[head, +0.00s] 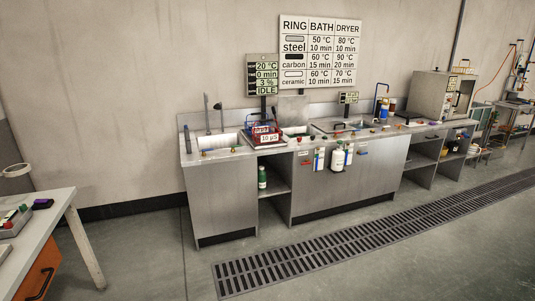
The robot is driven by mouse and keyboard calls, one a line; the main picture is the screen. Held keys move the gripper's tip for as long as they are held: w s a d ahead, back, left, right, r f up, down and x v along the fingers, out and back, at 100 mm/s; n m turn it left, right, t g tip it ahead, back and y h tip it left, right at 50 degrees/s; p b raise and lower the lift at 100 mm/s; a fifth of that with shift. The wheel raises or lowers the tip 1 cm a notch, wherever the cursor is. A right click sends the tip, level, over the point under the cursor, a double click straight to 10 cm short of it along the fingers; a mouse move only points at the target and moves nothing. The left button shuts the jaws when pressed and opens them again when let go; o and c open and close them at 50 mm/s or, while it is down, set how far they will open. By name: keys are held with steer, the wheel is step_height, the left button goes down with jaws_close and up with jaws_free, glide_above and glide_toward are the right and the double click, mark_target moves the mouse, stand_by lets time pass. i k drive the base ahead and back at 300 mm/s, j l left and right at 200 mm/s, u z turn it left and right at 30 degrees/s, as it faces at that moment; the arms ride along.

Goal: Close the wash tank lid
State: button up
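The wash bench (225,200) is a long stainless counter against the back wall. A flat grey panel (292,108), which looks like the wash tank lid, stands upright at the back of the counter, behind what looks like a tank opening (294,130). To its right, a flat plate with a dark handle (338,127) lies on the counter. It is too small to tell exactly what it covers. A red-framed basket (264,133) with a white label sits left of the opening. My gripper is not in view.
A sink (222,140) with taps is at the bench's left end. White bottles (338,157) hang on the bench front. A grey oven (433,95) stands at the right. A floor grate (360,242) runs before the bench. A white table (40,225) is at the left. Floor between is clear.

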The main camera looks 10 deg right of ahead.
mark_target(292, 109)
steer(key=i+l+z, duration=0.4)
steer(key=i, duration=0.45)
steer(key=i+z, duration=0.4)
steer(key=i, duration=0.5)
steer(key=i+l+u, duration=0.4)
steer(key=i, duration=0.55)
steer(key=i+l+u, duration=0.45)
steer(key=i, duration=0.5)
steer(key=i+l+u, duration=0.4)
steer(key=i+l, duration=0.4)
steer(key=l, duration=0.1)
